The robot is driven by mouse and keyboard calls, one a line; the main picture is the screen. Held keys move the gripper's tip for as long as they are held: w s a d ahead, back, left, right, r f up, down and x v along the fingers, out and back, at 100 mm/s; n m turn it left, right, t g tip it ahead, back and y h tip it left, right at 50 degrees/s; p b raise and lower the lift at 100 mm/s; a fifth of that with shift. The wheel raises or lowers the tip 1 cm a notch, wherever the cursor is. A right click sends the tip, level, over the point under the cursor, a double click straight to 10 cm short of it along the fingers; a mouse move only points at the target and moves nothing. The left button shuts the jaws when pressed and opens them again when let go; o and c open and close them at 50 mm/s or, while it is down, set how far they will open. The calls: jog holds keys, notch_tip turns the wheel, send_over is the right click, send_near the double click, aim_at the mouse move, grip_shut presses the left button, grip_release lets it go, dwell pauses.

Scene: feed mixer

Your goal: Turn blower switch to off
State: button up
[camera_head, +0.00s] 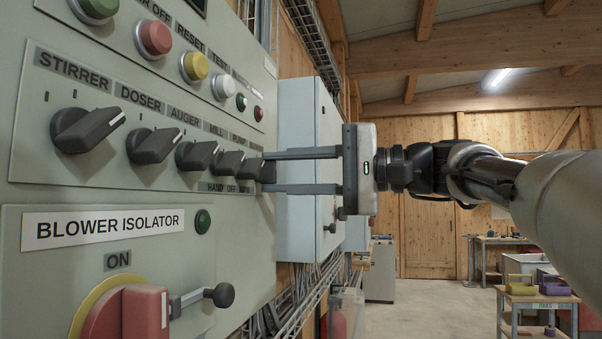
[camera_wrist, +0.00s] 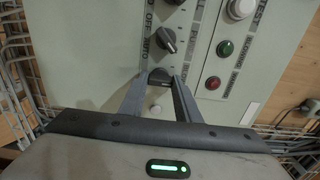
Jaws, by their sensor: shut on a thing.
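A row of black rotary knobs sits on the grey-green panel in the head view. Labels read STIRRER, DOSER, AUGER, MILL and PUMP, with one more at the far right too small to read. My gripper (camera_head: 266,172) reaches in from the right and is shut on the rightmost knob, probably the blower switch (camera_wrist: 158,75). In the wrist view my gripper (camera_wrist: 160,80) has one finger on each side of it. HAND and OFF marks show below the row. The held knob's pointer direction is hidden. The neighbouring knob (camera_wrist: 168,41) is free and just beyond the fingertips.
Below is the blower isolator with a red handle (camera_head: 130,312) and a black ball-ended lever (camera_head: 221,295). Push buttons, such as a yellow one (camera_head: 194,66), sit above the knobs. A grey cabinet (camera_head: 305,165) and cable trays stand behind the gripper.

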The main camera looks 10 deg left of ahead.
jog(key=o, duration=1)
jog(key=shift+o, duration=0.2)
jog(key=s+d, duration=0.1)
jog(key=d, duration=1.6)
jog(key=shift+s+d, duration=0.2)
